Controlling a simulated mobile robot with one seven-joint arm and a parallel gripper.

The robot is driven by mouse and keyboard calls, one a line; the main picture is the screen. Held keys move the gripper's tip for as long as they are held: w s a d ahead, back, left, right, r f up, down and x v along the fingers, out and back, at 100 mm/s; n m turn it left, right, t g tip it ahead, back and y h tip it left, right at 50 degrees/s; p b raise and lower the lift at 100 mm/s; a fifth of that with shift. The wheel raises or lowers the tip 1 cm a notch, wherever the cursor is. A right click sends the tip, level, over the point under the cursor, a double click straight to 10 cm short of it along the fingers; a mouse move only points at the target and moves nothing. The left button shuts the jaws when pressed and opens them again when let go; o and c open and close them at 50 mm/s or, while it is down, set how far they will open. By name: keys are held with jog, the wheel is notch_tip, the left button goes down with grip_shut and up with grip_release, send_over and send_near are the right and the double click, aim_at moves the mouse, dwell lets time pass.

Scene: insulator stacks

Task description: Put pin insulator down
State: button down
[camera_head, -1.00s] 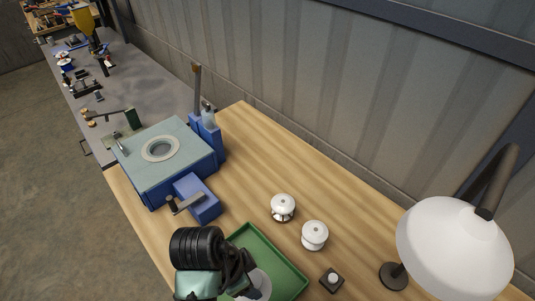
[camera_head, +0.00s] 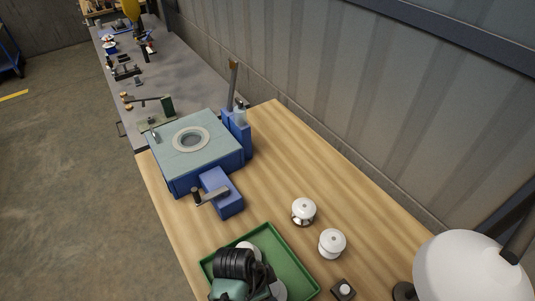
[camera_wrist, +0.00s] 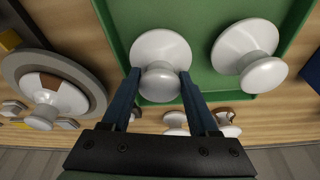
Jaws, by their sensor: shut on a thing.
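My gripper (camera_wrist: 160,85) is shut on a white pin insulator (camera_wrist: 158,48), with one dark blue finger on each side of its knob. The held insulator is over the green tray (camera_wrist: 122,12); I cannot tell whether it touches the floor. A second white insulator (camera_wrist: 245,50) is in the tray, beside the held one on the right in the wrist view. In the head view my dark wrist covers much of the tray (camera_head: 291,262), and white parts show beside it. Two more white insulators, one farther (camera_head: 303,209) and one nearer (camera_head: 332,243), stand on the wooden table.
A blue machine with a pale top (camera_head: 212,143) and a blue block with a lever (camera_head: 223,193) stand beyond the tray. A white lamp (camera_head: 470,268) and a small dark button box (camera_head: 343,290) are at the right. Bare wood (camera_head: 270,160) lies behind the tray.

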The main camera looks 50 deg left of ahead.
jog(key=shift+f, duration=0.1)
jog(key=shift+c, duration=0.7)
grip_release()
jog(key=b+v, duration=0.1)
jog(key=v, duration=1.1)
jog(key=shift+s+a, duration=0.1)
